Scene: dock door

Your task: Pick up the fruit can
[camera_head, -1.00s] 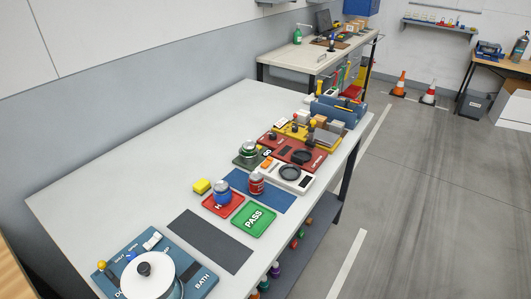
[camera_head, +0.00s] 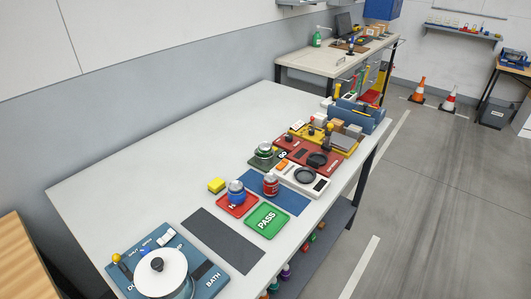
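Small cans stand on the long grey-white table (camera_head: 150,170). A red can with a silver lid (camera_head: 271,185) stands upright on the blue mat (camera_head: 291,202). A blue can with a pale lid (camera_head: 236,192) stands upright on the red tray (camera_head: 234,210), left of the red can. A green can-like thing with a silver top (camera_head: 265,151) is on a dark green plate behind them. The labels are too small to read, so I cannot tell which is the fruit can. My gripper is not in view.
A green PASS tray (camera_head: 267,221) and a dark mat (camera_head: 216,240) lie in front. A blue BATH station with a white lid (camera_head: 161,266) is at the near left. Red and yellow fixtures crowd the far right end.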

